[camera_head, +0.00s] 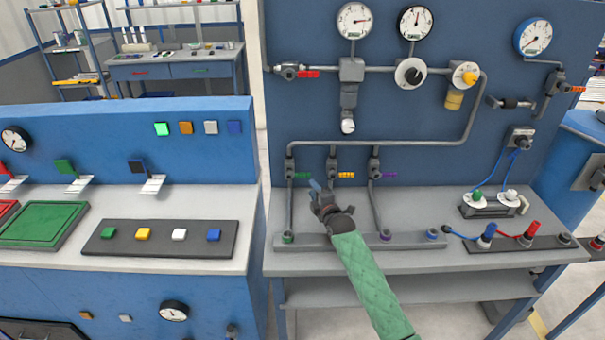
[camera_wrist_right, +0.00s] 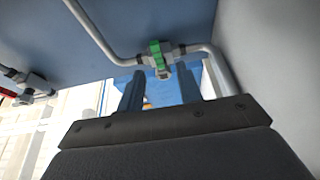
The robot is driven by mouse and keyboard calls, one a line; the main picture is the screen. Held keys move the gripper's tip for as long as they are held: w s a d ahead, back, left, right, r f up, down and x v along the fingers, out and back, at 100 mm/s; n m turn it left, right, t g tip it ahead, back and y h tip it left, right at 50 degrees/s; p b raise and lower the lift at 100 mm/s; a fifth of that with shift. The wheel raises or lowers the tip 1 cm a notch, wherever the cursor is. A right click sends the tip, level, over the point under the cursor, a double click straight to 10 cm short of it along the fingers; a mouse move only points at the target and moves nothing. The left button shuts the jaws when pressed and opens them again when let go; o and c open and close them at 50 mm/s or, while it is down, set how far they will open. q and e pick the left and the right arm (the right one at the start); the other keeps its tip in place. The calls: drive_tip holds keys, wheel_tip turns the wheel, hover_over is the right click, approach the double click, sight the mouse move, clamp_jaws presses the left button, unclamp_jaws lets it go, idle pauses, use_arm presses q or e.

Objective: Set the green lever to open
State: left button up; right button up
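The green lever (camera_head: 301,176) sits on a valve of the left vertical pipe on the blue panel and points sideways to the right, across the pipe. In the right wrist view the green lever (camera_wrist_right: 156,54) lies crosswise over its grey valve body. My right gripper (camera_head: 315,186) is just below and to the right of it. In the wrist view its two fingers (camera_wrist_right: 161,90) stand apart with nothing held between them. The lever shows beyond the fingertips, apart from them. My left gripper is not in view.
A yellow lever (camera_head: 345,175) and a purple lever (camera_head: 386,175) sit on the pipes to the right. A red lever (camera_head: 308,74) is higher on the panel. A blue console (camera_head: 180,260) stands to the left. The worktop (camera_head: 420,207) right of my arm has free room.

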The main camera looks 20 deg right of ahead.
sight(305, 176)
drive_tip(key=w, duration=0.2)
drive_tip(key=w+p, duration=0.1)
drive_tip(key=w, duration=0.1)
drive_tip(key=w+p, duration=0.1)
drive_tip(key=shift+w+a+r, duration=0.2)
drive_tip(key=shift+w+a, duration=0.15)
drive_tip(key=shift+w, duration=0.05)
drive_tip(key=shift+w+r+p, duration=0.1)
drive_tip(key=shift+w+p, duration=0.25)
drive_tip(key=shift+w, duration=0.2)
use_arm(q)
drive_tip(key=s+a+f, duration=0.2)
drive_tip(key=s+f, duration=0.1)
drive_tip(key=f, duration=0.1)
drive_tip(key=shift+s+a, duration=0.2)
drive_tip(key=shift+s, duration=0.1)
use_arm(e)
drive_tip(key=shift+w+a+f, duration=0.1)
drive_tip(key=shift+w+f, duration=0.1)
drive_tip(key=shift+w, duration=0.1)
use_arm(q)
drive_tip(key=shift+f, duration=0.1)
use_arm(e)
drive_tip(key=shift+c, duration=0.3)
drive_tip(key=shift+r, duration=0.1)
clamp_jaws()
